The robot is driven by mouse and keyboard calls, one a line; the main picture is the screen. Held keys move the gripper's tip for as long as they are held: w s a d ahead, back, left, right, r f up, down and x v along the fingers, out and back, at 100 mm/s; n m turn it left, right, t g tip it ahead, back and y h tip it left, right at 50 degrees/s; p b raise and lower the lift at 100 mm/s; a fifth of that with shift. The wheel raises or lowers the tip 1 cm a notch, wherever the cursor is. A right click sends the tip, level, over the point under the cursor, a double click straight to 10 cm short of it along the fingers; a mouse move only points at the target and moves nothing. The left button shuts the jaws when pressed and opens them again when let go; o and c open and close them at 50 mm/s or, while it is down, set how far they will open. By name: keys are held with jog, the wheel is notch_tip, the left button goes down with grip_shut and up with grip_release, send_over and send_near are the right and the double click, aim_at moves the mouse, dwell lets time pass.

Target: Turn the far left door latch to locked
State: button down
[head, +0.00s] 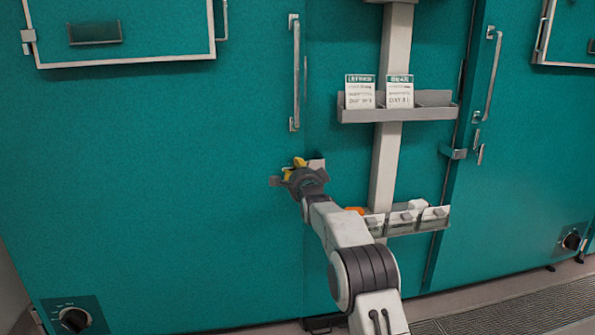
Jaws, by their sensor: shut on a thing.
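The far left door (170,170) is a large teal panel, and it looks closed. Its latch (317,164) sits at the door's right edge, below the long vertical handle (295,75). Only a small grey part of the latch shows beside my gripper, so its turn angle cannot be read. My gripper (294,169), with yellow showing at its fingers, is at the latch and shut on it. The gripper and wrist hide most of the latch.
A grey post (387,150) right of my arm carries an upper shelf (425,113) with two cards and a lower tray (405,230) with small items. A right door (520,170) has its own latch (456,153). Dials sit low on both doors.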

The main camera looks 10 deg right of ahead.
jog(key=shift+a+f, duration=0.1)
jog(key=shift+f, duration=0.1)
jog(key=c, duration=1.3)
grip_release()
jog(key=o, duration=0.4)
jog(key=shift+r, duration=0.1)
jog(key=s, duration=1.2)
